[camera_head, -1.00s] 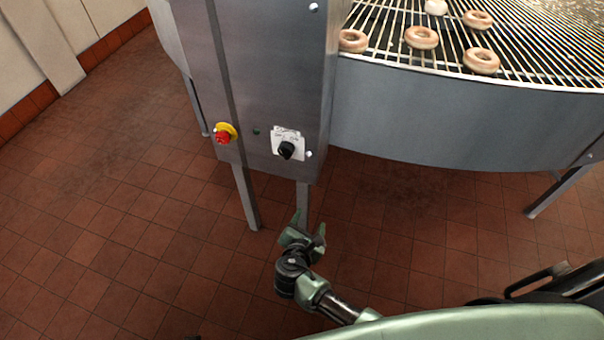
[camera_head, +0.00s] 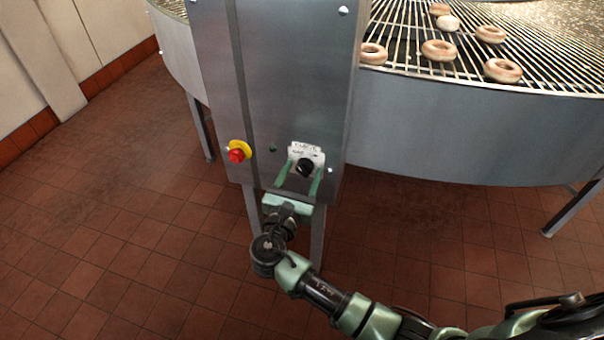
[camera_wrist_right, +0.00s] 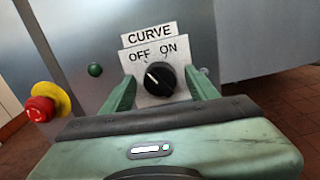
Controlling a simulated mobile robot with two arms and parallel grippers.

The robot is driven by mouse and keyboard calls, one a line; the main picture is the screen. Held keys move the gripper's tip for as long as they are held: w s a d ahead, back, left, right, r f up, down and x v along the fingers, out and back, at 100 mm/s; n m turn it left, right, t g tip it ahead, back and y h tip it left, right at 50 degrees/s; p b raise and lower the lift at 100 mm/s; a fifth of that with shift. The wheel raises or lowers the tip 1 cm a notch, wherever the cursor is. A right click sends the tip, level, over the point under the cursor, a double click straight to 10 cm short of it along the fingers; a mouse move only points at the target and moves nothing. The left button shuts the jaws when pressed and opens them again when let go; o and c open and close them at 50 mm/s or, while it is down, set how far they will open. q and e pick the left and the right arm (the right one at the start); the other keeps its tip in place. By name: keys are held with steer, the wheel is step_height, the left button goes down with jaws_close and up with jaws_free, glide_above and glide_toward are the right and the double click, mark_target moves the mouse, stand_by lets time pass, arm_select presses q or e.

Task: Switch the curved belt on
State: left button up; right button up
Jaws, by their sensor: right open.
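The black knob (camera_head: 306,168) sits on a white plate on the grey control box (camera_head: 290,70). In the right wrist view the plate reads CURVE, with OFF on the left and ON on the right. The knob (camera_wrist_right: 160,79) has a white mark that points up and left, toward OFF. My right gripper (camera_head: 299,177) is open in front of the plate. In the right wrist view its green fingers (camera_wrist_right: 160,88) stand on either side of the knob, with gaps showing. My left gripper is not in view.
A red emergency button (camera_head: 237,155) on a yellow collar is left of the knob, and a small green button (camera_wrist_right: 95,70) lies between them. The curved wire belt (camera_head: 400,40) carries several doughnuts (camera_head: 439,50). The tiled floor (camera_head: 110,240) is clear at left.

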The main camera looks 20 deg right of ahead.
steer(key=shift+c, duration=0.3)
jaws_close()
